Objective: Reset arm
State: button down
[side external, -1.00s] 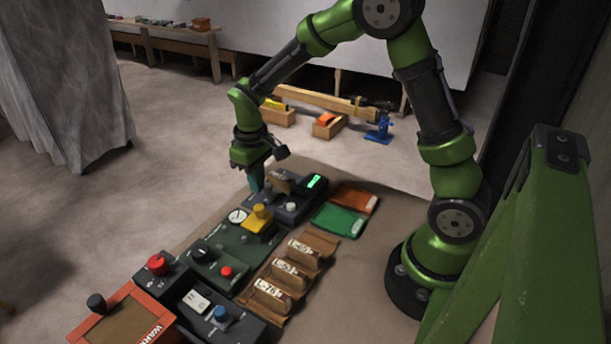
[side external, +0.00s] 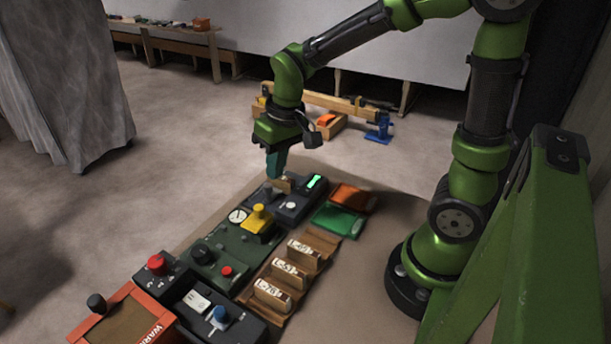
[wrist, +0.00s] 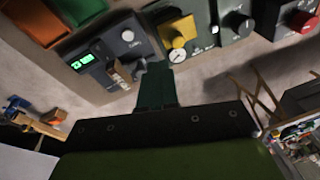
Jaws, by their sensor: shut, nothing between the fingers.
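My green arm ends in my gripper (side external: 275,166), whose teal fingers are shut and empty and point down. It hangs just above and behind the dark box with a green display (side external: 316,182). In the wrist view, my gripper (wrist: 155,80) shows as teal fingers closed together. Beside it in that view are the dark box (wrist: 125,50) and a tan block-like lever (wrist: 117,75) at that box's edge. I cannot tell from the side view how far the fingertips are above the box.
A green panel (side external: 215,268) with a gauge and knobs, a yellow switch (side external: 258,218), a red button box (side external: 157,265) and a wooden rack (side external: 325,240) with labelled pieces cover the table. Orange (side external: 353,197) and green (side external: 340,220) trays lie right.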

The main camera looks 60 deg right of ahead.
jog(key=s+a+r+m+t+y, duration=0.1)
jog(key=s+r+t, duration=0.4)
jog(key=s+r, duration=0.4)
jog(key=shift+s+a+r, duration=0.15)
jog(key=shift+s+r, duration=0.1)
jog(key=shift+s, duration=0.25)
